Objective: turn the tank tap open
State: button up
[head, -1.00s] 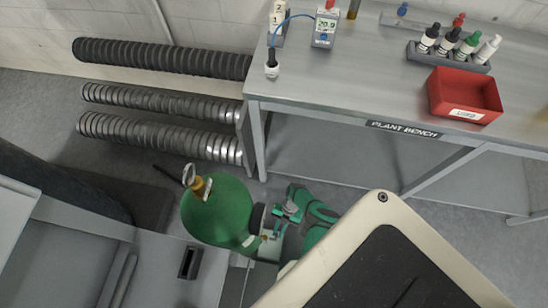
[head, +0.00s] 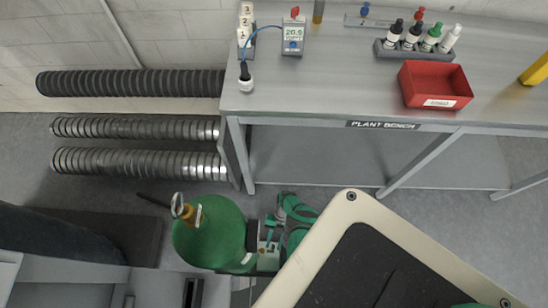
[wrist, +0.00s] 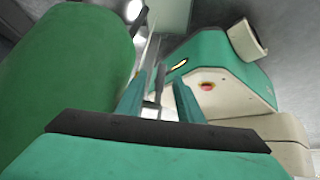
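The green tank (head: 208,235) stands on the floor left of my arm in the head view. A brass-coloured fitting (head: 190,214) with pale metal loops is on its top and looks like the tap. The tank also fills the left side of the wrist view (wrist: 65,85), but its fitting is not visible there. My gripper (wrist: 157,85) has its two teal fingers apart, with a gap between them. A thin grey shape shows in the gap; I cannot tell how near it is. In the head view my gripper is beside the tank's right side, partly hidden and away from the fitting.
The plant bench (head: 340,110) is at the upper right, with a red tray (head: 437,101), a meter (head: 292,40) and a rack of bottles. Ribbed hoses (head: 140,161) run along the wall at left. A dark block (head: 90,232) lies left of the tank.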

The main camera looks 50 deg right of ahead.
jog(key=shift+d+r, duration=0.1)
jog(key=shift+w+d+r, duration=0.2)
jog(key=shift+d+r, duration=0.05)
jog(key=shift+r, duration=0.05)
jog(key=shift+d+r, duration=0.4)
jog(key=shift+r, duration=0.05)
jog(key=v, duration=0.8)
jog(key=shift+r, duration=0.3)
jog(key=shift+w, duration=0.1)
